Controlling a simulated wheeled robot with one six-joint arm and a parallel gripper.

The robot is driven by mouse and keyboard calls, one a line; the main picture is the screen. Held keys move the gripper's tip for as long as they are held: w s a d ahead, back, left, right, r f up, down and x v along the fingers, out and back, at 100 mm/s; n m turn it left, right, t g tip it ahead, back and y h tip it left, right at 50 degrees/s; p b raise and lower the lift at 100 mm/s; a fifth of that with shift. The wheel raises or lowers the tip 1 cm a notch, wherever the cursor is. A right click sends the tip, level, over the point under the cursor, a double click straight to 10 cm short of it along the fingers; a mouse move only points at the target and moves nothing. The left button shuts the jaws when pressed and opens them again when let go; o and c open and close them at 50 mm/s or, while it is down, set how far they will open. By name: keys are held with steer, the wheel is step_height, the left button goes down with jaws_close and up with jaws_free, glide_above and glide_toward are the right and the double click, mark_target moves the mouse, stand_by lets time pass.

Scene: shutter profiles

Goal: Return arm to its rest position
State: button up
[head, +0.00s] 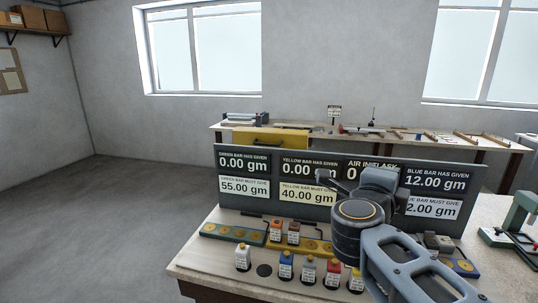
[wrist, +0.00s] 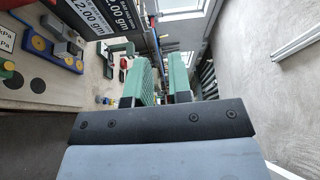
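My arm (head: 410,262) rises from the lower right of the head view, in front of the bench and the display board. Its dark round joint (head: 358,228) and a dark wrist block (head: 380,180) cover part of the board. The fingertips cannot be made out in the head view. In the wrist view my gripper (wrist: 163,78) shows two green-faced fingers beyond a dark bolted bar. A gap lies between them and nothing is seen held there. The gripper looks open and empty.
The display board (head: 250,201) stands on the bench (head: 196,262), with several small labelled bottles, such as a blue one (head: 286,264), in front. A green device (head: 518,215) stands at right. A long table (head: 222,127) is behind. The floor (head: 110,225) at left is clear.

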steer(key=w+a+f+n+y, duration=0.1)
steer(key=a+f+n+y, duration=0.3)
steer(key=a+n+y, duration=0.4)
steer(key=w+a+f+n+y, duration=0.1)
steer(key=a+f+n+y, duration=0.5)
steer(key=n, duration=0.4)
steer(key=s+f+n+g+y, duration=0.1)
steer(key=s+f+n+g, duration=0.4)
steer(key=f, duration=0.3)
steer(key=s+d+f+n+g+h, duration=0.2)
steer(key=s+d+f+g+h, duration=0.1)
steer(key=s+d+f+g, duration=0.2)
steer(key=s+d+f, duration=0.2)
steer(key=s+f, duration=0.1)
steer(key=f, duration=0.1)
steer(key=shift+s+g, duration=0.25)
steer(key=shift+g, duration=0.05)
